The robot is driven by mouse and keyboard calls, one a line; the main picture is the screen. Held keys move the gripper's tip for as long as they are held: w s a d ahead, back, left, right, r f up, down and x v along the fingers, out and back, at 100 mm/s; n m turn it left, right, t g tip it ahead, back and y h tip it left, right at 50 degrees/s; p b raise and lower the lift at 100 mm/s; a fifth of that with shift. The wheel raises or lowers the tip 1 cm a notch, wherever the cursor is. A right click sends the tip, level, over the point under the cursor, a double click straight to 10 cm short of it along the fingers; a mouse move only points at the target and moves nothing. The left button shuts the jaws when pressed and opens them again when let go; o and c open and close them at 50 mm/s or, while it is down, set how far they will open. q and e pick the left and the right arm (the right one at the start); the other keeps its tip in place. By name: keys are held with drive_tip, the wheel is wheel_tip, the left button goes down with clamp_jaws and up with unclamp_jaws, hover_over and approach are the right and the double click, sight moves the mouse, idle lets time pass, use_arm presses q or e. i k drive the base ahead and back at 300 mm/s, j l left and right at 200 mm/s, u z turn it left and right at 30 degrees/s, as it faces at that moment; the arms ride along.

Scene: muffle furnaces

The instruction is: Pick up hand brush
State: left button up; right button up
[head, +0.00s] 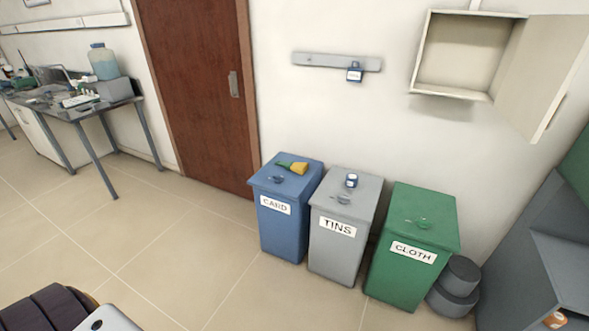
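A small yellow and green object (292,168) lies on the lid of the blue bin (283,225) marked CARD. It looks like the hand brush, but it is too small to be sure. It lies behind the lid's handle, towards the wall. Nothing holds it. Neither of my grippers is in view.
A grey bin (335,250) marked TINS, with a small blue-labelled item (351,180) on its lid, and a green bin (405,275) marked CLOTH stand to the right. An open wall cabinet (455,55) hangs above. The floor (190,265) before the bins is clear.

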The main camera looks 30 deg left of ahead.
sight(300, 168)
drive_tip(key=i+j, duration=0.2)
drive_tip(key=j, duration=0.2)
drive_tip(key=i+j+z, duration=0.15)
drive_tip(key=j, duration=0.25)
drive_tip(key=i+j, duration=0.2)
drive_tip(key=j, duration=0.25)
drive_tip(key=i+j+z, duration=0.1)
drive_tip(key=j, duration=0.3)
drive_tip(key=i+j+z, duration=0.1)
drive_tip(key=j, duration=0.35)
drive_tip(key=i+j, duration=0.2)
drive_tip(key=j, duration=0.25)
drive_tip(key=i+j+z, duration=0.1)
drive_tip(key=j, duration=0.35)
drive_tip(key=i+j+z, duration=0.1)
drive_tip(key=j, duration=0.4)
drive_tip(key=i, duration=0.05)
